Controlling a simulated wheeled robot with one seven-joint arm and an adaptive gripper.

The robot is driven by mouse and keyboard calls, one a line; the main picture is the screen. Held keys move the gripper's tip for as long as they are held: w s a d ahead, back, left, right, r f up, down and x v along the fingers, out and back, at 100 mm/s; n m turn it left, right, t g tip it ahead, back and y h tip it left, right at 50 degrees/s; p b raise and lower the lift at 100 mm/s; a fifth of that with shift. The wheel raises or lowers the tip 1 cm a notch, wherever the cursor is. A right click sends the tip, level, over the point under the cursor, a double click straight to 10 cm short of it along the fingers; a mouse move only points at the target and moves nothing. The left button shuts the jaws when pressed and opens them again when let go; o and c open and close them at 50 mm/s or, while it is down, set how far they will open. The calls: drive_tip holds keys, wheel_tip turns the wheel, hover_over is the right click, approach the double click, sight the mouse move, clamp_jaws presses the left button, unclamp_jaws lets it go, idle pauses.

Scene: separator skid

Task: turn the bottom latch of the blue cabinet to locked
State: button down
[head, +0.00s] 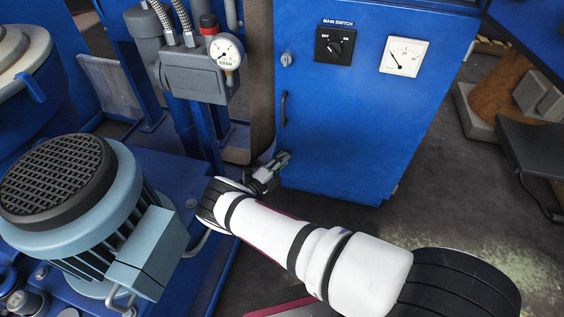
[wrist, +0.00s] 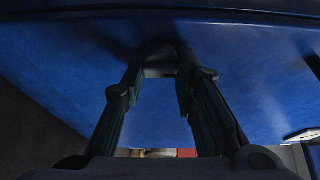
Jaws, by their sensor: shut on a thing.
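The blue cabinet (head: 350,120) stands in the middle of the head view with its door facing me. My gripper (head: 284,158) is at the lower left of the door, and it fills the wrist view (wrist: 160,82) with one finger on each side. The bottom latch (wrist: 158,62) shows as a small dark piece between the fingertips, against the blue door. My gripper is shut on it. In the head view my gripper hides the latch. The latch's turn angle cannot be made out in either view.
The top latch (head: 287,59) and a dark door handle (head: 284,109) are above my gripper. The main switch (head: 335,46) and a gauge (head: 404,56) are higher on the door. A blue-grey motor (head: 75,205) and grey valve block (head: 195,75) stand left.

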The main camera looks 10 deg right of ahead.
sight(288, 139)
idle(0.4)
drive_tip(key=c, duration=1.3)
unclamp_jaws()
drive_tip(key=o, duration=0.4)
wheel_tip(288, 139, up, 9)
drive_tip(key=shift+w+a+f, duration=0.1)
drive_tip(key=shift+w, duration=0.05)
drive_tip(key=shift+r, duration=0.35)
drive_tip(key=c, duration=0.4)
drive_tip(key=shift+r, duration=0.3)
drive_tip(key=shift+c, duration=0.2)
